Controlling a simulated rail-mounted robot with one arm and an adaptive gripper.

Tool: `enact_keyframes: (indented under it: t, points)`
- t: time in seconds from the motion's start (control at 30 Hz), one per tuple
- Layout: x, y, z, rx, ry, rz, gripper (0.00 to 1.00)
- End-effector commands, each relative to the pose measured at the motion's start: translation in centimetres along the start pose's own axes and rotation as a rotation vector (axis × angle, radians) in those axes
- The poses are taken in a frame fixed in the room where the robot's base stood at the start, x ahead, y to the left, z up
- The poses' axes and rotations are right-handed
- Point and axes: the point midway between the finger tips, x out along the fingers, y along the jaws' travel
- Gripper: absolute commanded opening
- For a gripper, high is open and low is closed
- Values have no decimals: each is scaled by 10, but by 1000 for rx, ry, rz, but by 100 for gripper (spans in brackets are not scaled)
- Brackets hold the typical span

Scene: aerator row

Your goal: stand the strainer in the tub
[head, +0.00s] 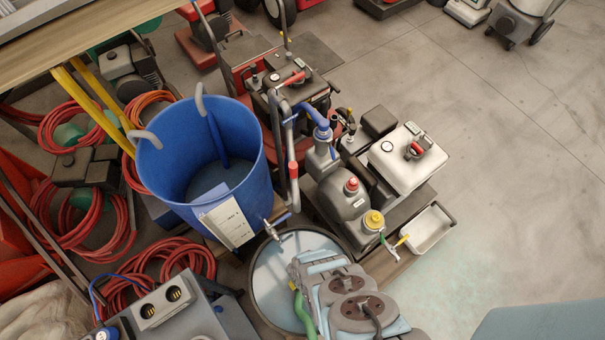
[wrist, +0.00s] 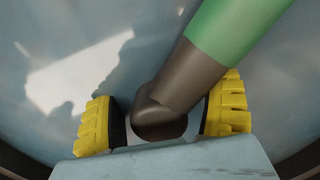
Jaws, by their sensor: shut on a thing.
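My gripper (wrist: 163,115) has yellow ridged fingers and is shut on a dark grey-brown elbow-shaped piece, the strainer (wrist: 160,118), with a green hose (wrist: 238,28) running up to the right. In the wrist view, the pale blue inside of the round tub (wrist: 60,45) fills the background, with shadows on it. In the head view, the dark-rimmed tub (head: 251,285) stands at the lower middle, partly covered by my arm. The green hose shows beside my arm there, but the strainer is hidden. I cannot tell whether the strainer touches the tub.
A tall blue barrel (head: 180,150) with a white label stands behind the tub to the left. A tap (head: 275,230) hangs over the tub's back edge. Pumps and a grey can (head: 345,200) crowd the right; red hoses (head: 160,270) lie left.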

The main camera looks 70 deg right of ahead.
Motion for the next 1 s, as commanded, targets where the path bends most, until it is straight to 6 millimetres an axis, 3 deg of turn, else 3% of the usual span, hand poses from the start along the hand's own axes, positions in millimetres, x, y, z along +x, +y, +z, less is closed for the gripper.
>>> enact_keyframes:
  t: [0.1, 1.0]
  points:
    - [17, 0, 0, 0, 0, 0, 40]
    - [101, 0, 0, -2, 0, 1, 39]
